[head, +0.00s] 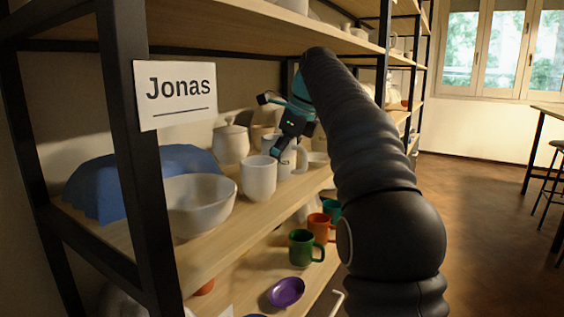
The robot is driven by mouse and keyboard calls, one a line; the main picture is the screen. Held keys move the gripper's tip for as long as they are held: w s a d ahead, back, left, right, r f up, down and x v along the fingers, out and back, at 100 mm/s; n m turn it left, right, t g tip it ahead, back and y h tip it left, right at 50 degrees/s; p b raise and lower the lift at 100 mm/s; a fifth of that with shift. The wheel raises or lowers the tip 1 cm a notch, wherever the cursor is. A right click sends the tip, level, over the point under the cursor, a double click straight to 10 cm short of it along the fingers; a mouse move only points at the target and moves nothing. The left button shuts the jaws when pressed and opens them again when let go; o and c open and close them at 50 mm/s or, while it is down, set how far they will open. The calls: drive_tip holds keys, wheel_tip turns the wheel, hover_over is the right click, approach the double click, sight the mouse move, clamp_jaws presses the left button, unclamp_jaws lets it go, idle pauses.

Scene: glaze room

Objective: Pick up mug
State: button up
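Several mugs stand on the shelves, and I cannot tell which one is meant. A plain white mug (258,179) is upright near the front edge of the middle shelf. Just behind it, to the right, is a white mug with a handle (291,161). On the shelf below are a green mug (302,249), an orange mug (319,229) and a partly hidden teal mug (334,208). My gripper (268,127) is above the white mugs with its fingers spread and looks empty. Its lower finger overlaps the handled mug in view; contact cannot be told.
A white bowl (197,203), a blue rounded object (95,187) and a lidded white jar (230,140) share the middle shelf (232,228). A purple bowl (286,292) lies below. The upper shelf overhangs my gripper.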

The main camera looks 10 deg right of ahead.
drive_tip(key=c, duration=1.1)
drive_tip(key=shift+f, duration=0.1)
drive_tip(key=shift+c, duration=0.8)
drive_tip(key=shift+r+p, duration=0.3)
drive_tip(key=shift+a+r, duration=0.1)
drive_tip(key=shift+r, duration=0.3)
drive_tip(key=c, duration=0.4)
drive_tip(key=s+d, duration=0.7)
drive_tip(key=d, duration=0.2)
drive_tip(key=s+d, duration=0.4)
drive_tip(key=d, duration=0.1)
drive_tip(key=shift+s+r+b, duration=0.15)
drive_tip(key=shift+s+b, duration=0.15)
